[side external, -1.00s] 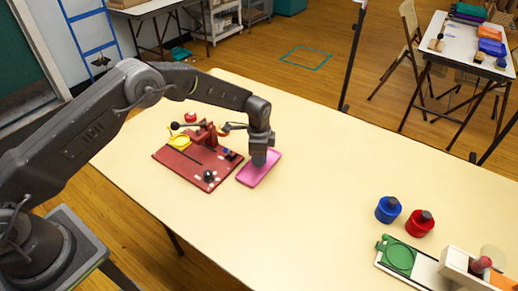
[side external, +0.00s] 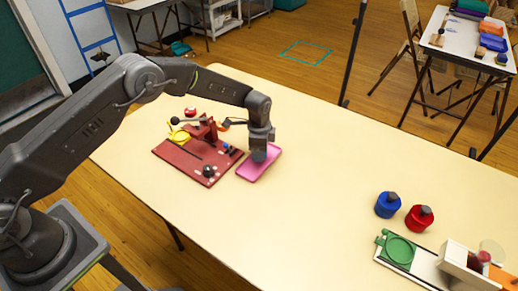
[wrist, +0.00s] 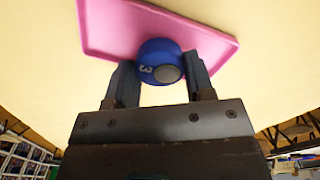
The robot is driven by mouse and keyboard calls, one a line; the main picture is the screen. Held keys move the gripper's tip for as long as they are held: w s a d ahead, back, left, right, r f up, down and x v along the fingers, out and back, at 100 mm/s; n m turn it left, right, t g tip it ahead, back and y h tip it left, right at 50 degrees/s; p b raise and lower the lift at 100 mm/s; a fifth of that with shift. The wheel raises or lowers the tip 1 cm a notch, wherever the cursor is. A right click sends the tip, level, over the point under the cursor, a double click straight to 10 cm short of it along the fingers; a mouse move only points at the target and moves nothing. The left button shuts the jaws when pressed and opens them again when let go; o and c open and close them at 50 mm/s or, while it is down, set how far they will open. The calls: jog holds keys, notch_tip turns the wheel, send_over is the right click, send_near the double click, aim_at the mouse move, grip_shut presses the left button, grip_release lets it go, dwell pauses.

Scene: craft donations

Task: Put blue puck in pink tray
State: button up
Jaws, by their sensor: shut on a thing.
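My gripper (wrist: 158,82) is shut on a blue puck (wrist: 160,50) marked with a white 3, which sits between the two fingers in the wrist view. The pink tray (wrist: 105,30) is a shallow rectangle directly beyond the puck. In the side view my gripper (side external: 261,154) points down over the far part of the pink tray (side external: 253,172). It hides the puck there. I cannot tell whether the puck touches the tray floor.
A red board (side external: 185,168) with a clamp, a yellow piece and small knobs lies just left of the tray. A blue container (side external: 387,206) and a red container (side external: 418,219) stand to the right, near a green-and-white fixture (side external: 398,250). The table between is clear.

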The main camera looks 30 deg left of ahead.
jog(key=shift+f, duration=0.2)
jog(key=shift+f, duration=0.65)
jog(key=o, duration=0.9)
jog(key=shift+r, duration=3.75)
